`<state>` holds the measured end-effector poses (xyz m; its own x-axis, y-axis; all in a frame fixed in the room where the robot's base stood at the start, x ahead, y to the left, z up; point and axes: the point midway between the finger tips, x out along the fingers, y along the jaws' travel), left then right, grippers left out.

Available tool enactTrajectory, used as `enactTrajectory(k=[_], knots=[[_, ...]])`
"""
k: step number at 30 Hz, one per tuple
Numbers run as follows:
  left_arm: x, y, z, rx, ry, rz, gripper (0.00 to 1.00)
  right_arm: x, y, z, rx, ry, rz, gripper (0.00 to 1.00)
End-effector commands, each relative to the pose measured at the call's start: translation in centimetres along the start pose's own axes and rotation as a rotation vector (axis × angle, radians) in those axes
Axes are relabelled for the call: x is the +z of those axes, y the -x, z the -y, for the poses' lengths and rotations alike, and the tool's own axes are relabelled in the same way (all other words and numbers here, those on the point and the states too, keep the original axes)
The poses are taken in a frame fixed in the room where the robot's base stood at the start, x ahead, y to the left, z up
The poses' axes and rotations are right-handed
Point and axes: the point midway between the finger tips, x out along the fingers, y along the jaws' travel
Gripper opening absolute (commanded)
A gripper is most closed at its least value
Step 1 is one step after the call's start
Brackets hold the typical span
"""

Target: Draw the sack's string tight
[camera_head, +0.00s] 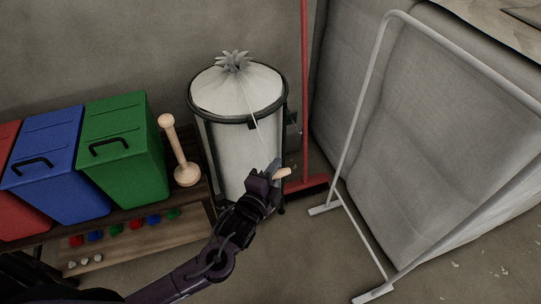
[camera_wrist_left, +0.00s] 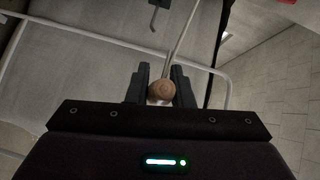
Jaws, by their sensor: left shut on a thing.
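The white sack (camera_head: 238,88) sits in a dark round frame, its top gathered into a ruffled tuft (camera_head: 234,61). A thin pale string (camera_head: 256,128) runs in a straight line from near the tuft down to my left gripper (camera_head: 276,174). My left gripper is in front of the sack's lower right side, shut on a small wooden toggle (camera_head: 283,174) at the string's end. In the left wrist view the round toggle (camera_wrist_left: 161,90) sits between the two fingers, with the string (camera_wrist_left: 182,38) leading away from it. My right gripper is not in view.
Green (camera_head: 124,148), blue (camera_head: 52,172) and red bins stand on a wooden rack at left. A wooden plunger-like post (camera_head: 178,150) stands between bins and sack. A red broom (camera_head: 306,120) is behind. A white metal frame (camera_head: 357,140) and grey padded block (camera_head: 440,130) are at right.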

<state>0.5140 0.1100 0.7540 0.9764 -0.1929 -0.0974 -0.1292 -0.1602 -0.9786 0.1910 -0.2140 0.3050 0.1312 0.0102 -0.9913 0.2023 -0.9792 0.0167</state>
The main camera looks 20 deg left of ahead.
Motion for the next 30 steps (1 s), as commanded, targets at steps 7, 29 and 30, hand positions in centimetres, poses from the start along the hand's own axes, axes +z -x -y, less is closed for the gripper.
enactTrajectory(k=[7,29,30], knots=[[0.1,0.0,-0.1,0.002,-0.002,0.001,0.0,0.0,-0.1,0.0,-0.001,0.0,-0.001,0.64],[0.0,3.5,-0.2,0.003,-0.001,0.0,0.42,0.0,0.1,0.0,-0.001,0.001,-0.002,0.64],[0.0,4.2,-0.2,0.003,-0.001,-0.001,0.42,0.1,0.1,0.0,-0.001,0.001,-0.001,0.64]])
